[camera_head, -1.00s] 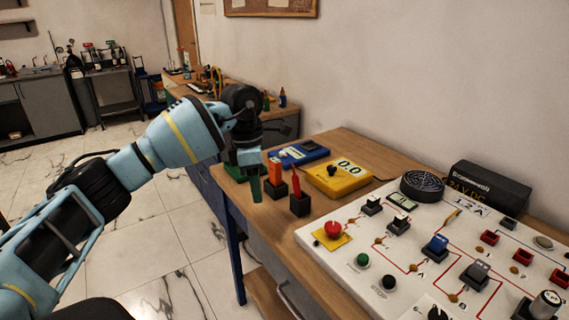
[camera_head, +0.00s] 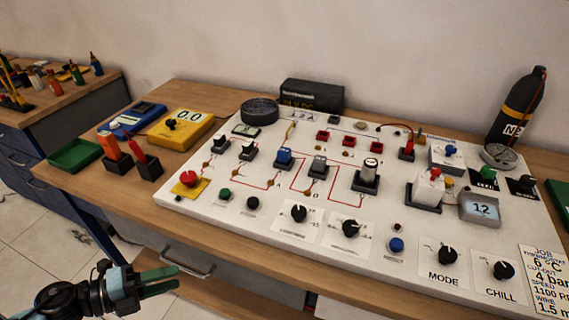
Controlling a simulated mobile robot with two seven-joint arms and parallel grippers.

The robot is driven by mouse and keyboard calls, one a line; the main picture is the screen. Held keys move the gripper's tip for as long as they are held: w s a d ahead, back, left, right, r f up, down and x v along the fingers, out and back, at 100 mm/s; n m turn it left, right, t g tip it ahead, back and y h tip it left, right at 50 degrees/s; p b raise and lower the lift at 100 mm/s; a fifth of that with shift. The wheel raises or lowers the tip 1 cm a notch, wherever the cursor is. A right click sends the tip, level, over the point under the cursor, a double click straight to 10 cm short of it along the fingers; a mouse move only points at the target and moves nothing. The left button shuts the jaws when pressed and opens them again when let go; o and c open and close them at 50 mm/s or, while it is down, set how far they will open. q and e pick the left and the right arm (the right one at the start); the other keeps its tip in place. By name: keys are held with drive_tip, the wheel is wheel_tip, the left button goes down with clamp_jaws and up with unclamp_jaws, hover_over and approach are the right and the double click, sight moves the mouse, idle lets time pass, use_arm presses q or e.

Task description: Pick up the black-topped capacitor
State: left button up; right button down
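The likely capacitor is a short upright cylinder (camera_head: 371,168) with a pale grey body and a darker top. It stands in a black socket (camera_head: 366,184) on the white panel, right of the blue and grey switch blocks. Its top is small in view, so its exact colour is hard to tell. My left gripper (camera_head: 177,278) is at the lower left, in front of the table edge and well away from the cylinder. Its two green fingers point right with a narrow gap between them, and nothing shows in it. My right gripper is out of view.
The white panel (camera_head: 330,226) carries knobs, buttons and switches around the cylinder. A yellow meter (camera_head: 181,130), a green tray (camera_head: 75,156) and red and orange probes in black holders stand left of it. A black bottle (camera_head: 515,110) stands at the back right.

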use_arm(q)
drive_tip(key=s+a+f+n+y, duration=0.3)
drive_tip(key=s+f+n+y, duration=0.1)
drive_tip(key=s+f+n, duration=0.3)
drive_tip(key=s+a+f+n+y, duration=0.3)
drive_tip(key=s+a+f+n, duration=0.15)
drive_tip(key=s+n, duration=0.4)
drive_tip(key=s+a+f+n+y, duration=0.35)
drive_tip(key=s+f+n, duration=0.2)
drive_tip(key=s, duration=0.45)
drive_tip(key=s+d+f+n, duration=0.1)
drive_tip(key=s+d+n, duration=0.1)
drive_tip(key=d+n, duration=0.2)
drive_tip(key=s+d+f+n+y, duration=0.1)
drive_tip(key=s+d+n, duration=0.1)
drive_tip(key=d, duration=0.8)
drive_tip(key=shift+s+d+n, duration=0.25)
drive_tip(key=shift+n, duration=0.65)
drive_tip(key=shift+w+d+n, duration=0.1)
drive_tip(key=shift+d+n, duration=0.2)
drive_tip(key=shift+d, duration=0.25)
drive_tip(key=shift+c, duration=0.3)
drive_tip(key=shift+d, duration=0.1)
drive_tip(key=shift+w, duration=0.15)
